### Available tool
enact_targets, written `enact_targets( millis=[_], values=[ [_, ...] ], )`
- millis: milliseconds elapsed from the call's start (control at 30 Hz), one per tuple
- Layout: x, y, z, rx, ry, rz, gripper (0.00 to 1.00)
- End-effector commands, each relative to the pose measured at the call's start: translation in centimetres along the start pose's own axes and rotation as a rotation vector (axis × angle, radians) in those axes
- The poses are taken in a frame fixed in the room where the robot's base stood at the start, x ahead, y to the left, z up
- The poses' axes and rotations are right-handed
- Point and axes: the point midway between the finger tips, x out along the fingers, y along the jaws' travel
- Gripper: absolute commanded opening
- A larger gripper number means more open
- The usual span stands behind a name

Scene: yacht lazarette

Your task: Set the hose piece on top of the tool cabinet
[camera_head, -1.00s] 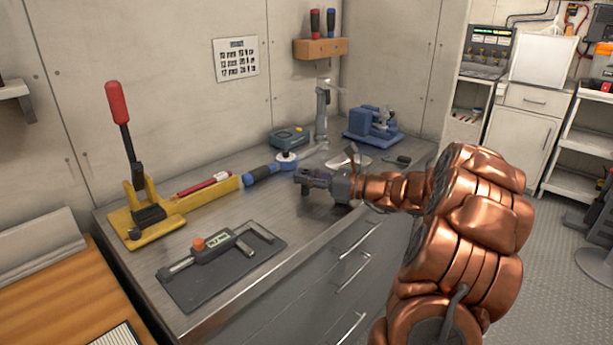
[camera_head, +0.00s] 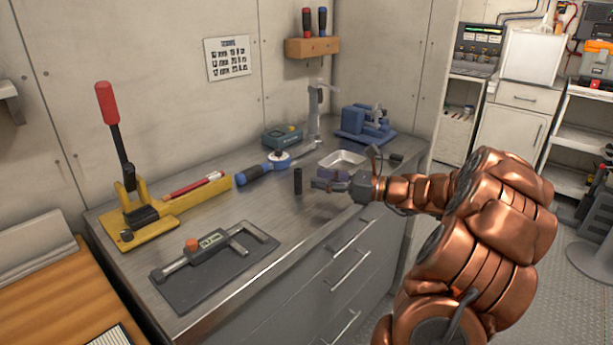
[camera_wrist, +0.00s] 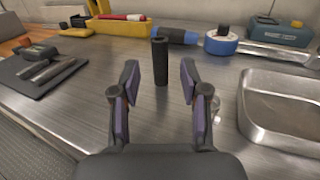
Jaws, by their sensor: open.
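The hose piece, a short black tube (camera_head: 298,181), stands upright on the brushed-metal top (camera_head: 225,210) of the grey drawer cabinet (camera_head: 335,260). In the wrist view the hose piece (camera_wrist: 160,62) stands just beyond my fingertips, centred in the gap between them. My gripper (camera_head: 318,185) is open and empty, low over the metal top and to the right of the hose piece in the head view. In the wrist view both fingers of my gripper (camera_wrist: 158,78) are spread apart, with no visible contact with the tube.
A metal tray (camera_head: 343,163) lies behind my gripper. A blue-handled tool (camera_head: 262,172) and a yellow press (camera_head: 140,215) stand to the left. A caliper on a dark mat (camera_head: 215,260) lies in front. A white cabinet (camera_head: 515,130) is at the back right.

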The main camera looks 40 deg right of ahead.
Motion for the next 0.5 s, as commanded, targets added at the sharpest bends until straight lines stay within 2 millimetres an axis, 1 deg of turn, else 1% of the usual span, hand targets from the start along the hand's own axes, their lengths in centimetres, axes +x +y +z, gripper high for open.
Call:
enact_targets(
  millis=[33,200,333,500],
  values=[
    [-1.1,-0.1,0.0,0.000,-0.002,-0.003,0.45],
    [-3.7,-0.1,0.0,0.000,-0.001,-0.002,0.45],
    [-4.9,-0.1,0.0,0.000,0.001,-0.002,0.45],
    [-5.5,0.0,0.0,0.001,0.000,-0.001,0.45]
  ],
)
